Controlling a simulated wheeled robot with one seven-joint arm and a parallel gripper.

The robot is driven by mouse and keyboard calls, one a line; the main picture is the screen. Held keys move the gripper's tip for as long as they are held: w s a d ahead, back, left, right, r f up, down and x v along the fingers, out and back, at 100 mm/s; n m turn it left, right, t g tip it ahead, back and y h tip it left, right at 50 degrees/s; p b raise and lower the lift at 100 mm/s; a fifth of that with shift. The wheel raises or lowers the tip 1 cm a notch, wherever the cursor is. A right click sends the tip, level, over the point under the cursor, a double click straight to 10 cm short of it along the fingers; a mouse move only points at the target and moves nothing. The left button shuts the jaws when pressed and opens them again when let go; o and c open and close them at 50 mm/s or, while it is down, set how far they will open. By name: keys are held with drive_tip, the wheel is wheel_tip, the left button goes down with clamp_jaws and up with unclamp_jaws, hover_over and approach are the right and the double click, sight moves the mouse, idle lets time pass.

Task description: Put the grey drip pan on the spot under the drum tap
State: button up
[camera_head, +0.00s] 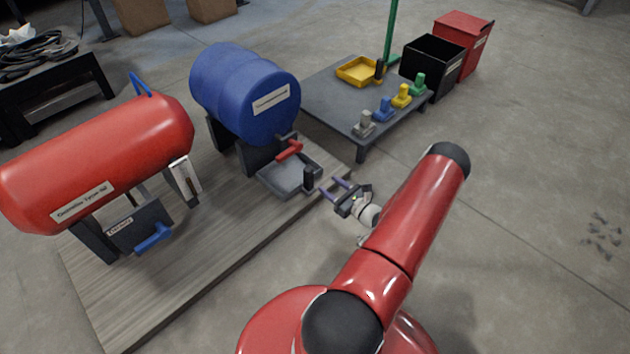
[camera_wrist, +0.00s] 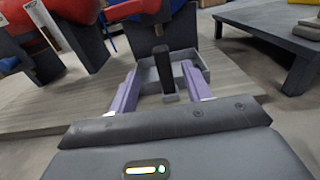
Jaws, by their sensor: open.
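The grey drip pan (camera_head: 285,178) sits flat on the wooden platform, below the red tap (camera_head: 289,150) of the blue drum (camera_head: 245,92). Its dark upright handle (camera_head: 310,177) is on the side facing my gripper. My gripper (camera_head: 331,189) is open, with its purple fingers pointing at the handle. In the wrist view the pan (camera_wrist: 203,62) lies beyond the fingers, and the handle (camera_wrist: 163,70) stands between the two fingers (camera_wrist: 161,88) in the picture. I cannot see contact between fingers and handle. The spot under the pan is hidden.
A red tank (camera_head: 100,165) with a blue tap (camera_head: 153,238) stands left on the platform (camera_head: 190,275). A low grey table (camera_head: 330,95) behind holds a yellow pan (camera_head: 360,71) and several small coloured pieces. Black (camera_head: 433,62) and red bins stand behind.

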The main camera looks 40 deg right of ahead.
drive_tip(key=w+a+r+n+g+y, duration=0.3)
drive_tip(key=a+r+n+g+y, duration=0.8)
drive_tip(key=a+r+n, duration=1.1)
drive_tip(key=s+a+r+n+h, duration=0.6)
drive_tip(key=s+r, duration=0.3)
drive_tip(key=s+a+r+n+g+h, duration=0.1)
drive_tip(key=s+a+r+n+h, duration=0.5)
drive_tip(key=s+r, duration=0.4)
drive_tip(key=shift+s+a+n, duration=0.25)
drive_tip(key=shift+a+n, duration=0.35)
drive_tip(key=shift+r, duration=0.1)
